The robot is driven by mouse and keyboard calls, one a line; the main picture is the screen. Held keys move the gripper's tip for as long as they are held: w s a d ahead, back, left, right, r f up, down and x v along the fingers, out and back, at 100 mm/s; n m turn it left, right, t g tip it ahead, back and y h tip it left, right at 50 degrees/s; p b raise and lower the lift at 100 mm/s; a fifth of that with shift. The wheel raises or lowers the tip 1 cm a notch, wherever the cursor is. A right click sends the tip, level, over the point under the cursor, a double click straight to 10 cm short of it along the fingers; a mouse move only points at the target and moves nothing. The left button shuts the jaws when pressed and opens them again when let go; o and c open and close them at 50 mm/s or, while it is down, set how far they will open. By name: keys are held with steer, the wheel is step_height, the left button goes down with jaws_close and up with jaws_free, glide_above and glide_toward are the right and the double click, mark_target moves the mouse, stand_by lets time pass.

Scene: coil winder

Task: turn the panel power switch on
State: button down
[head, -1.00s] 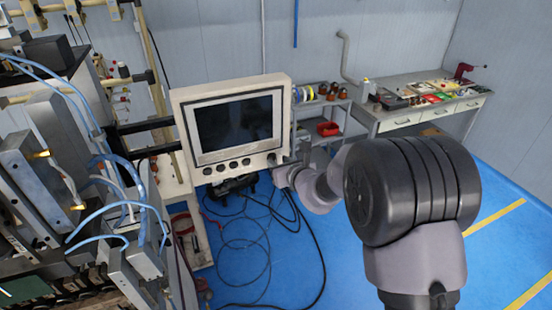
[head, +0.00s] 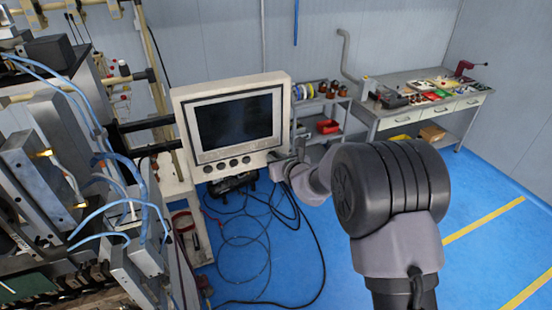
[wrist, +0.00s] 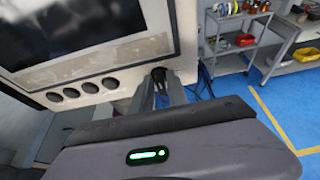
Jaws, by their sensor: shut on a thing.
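The control panel (head: 183,125) is a beige box with a dark screen (head: 235,120) and a row of several dark round knobs (head: 233,163) under it. The power switch is a small black knob (wrist: 159,74) at the panel's lower right corner in the wrist view. My gripper (wrist: 160,88) has its fingers closed around this knob, one on each side. In the head view my gripper (head: 280,162) is at the panel's lower right corner, and the switch is largely hidden there. The switch's exact turn angle is hard to tell.
The coil winder (head: 50,160) with blue hoses stands at the left. Black cables (head: 315,245) hang and lie on the blue floor below the panel. A grey shelf cart (head: 318,120) and a workbench (head: 420,110) stand behind at the right. The floor at the right is open.

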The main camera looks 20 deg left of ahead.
steer(key=shift+r, duration=0.1)
steer(key=shift+d+m+g+y+p, duration=0.15)
steer(key=shift+m+g+y+p, duration=0.2)
steer(key=shift+m+p, duration=0.55)
steer(key=m+y, duration=0.2)
steer(key=m, duration=0.1)
steer(key=f+m+y, duration=0.1)
steer(key=m+y, duration=0.1)
steer(key=m, duration=0.2)
steer(key=d+m+g+y, duration=0.1)
steer(key=m+y, duration=0.1)
steer(key=m, duration=0.2)
steer(key=shift+w+f+y, duration=0.15)
steer(key=shift+w+y, duration=0.2)
steer(key=shift+w, duration=0.05)
steer(key=shift+m+b, duration=0.3)
steer(key=shift+m, duration=0.1)
steer(key=c, duration=1.5)
jaws_free()
steer(key=shift+o, duration=0.2)
steer(key=shift+a+f, duration=0.1)
steer(key=shift+a, duration=0.15)
steer(key=shift+d, duration=0.1)
